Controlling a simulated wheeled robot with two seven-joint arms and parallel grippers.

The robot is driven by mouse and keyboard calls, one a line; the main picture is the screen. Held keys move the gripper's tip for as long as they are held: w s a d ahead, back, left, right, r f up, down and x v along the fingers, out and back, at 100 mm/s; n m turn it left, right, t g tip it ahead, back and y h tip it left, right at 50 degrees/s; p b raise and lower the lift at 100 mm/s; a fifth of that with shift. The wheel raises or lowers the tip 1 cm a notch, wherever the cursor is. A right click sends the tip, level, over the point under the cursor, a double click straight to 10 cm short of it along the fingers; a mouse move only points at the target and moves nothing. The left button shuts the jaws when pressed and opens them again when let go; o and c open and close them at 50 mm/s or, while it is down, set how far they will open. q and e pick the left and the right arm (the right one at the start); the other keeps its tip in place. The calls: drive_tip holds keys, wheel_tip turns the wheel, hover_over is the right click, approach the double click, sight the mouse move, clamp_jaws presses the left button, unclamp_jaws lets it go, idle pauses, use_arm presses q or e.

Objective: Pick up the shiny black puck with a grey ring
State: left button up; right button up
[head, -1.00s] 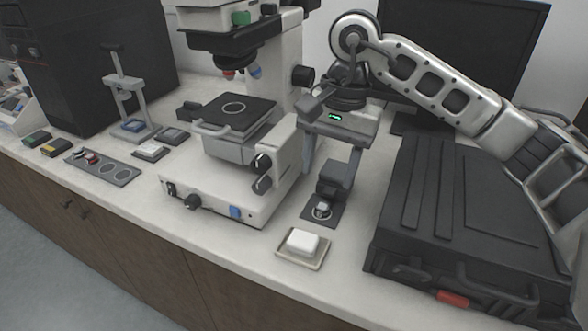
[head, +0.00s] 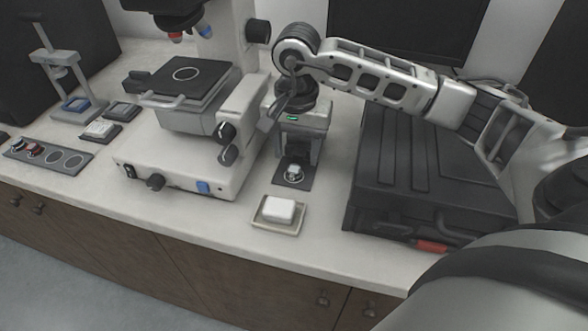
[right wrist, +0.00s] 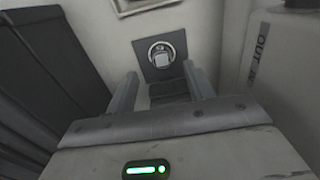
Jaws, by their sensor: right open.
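A small shiny puck-like piece (head: 293,171) stands on a dark pad with a pale ring, in front of the microscope's right side. It also shows in the right wrist view (right wrist: 161,54), with a bright top and a ring around it. Its top looks pale from glare, so I cannot tell whether it is the black puck with a grey ring. My right gripper (head: 300,155) points down just behind the pad, open. In the right wrist view its fingertips (right wrist: 160,74) are apart, with the piece beyond them. A dark block (right wrist: 168,91) shows between the fingers. My left gripper is out of view.
The microscope (head: 180,165) stands left of my gripper, close by. A black case (head: 410,170) lies to the right. A shallow dish with a white block (head: 279,210) sits in front. A slotted strip (head: 72,160) with pucks and a small press (head: 60,75) are at far left.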

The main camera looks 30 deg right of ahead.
sight(294, 169)
drive_tip(key=f, duration=0.4)
drive_tip(key=shift+a, duration=0.25)
drive_tip(key=c, duration=1.1)
drive_tip(key=shift+r, duration=0.1)
drive_tip(key=shift+c, duration=0.2)
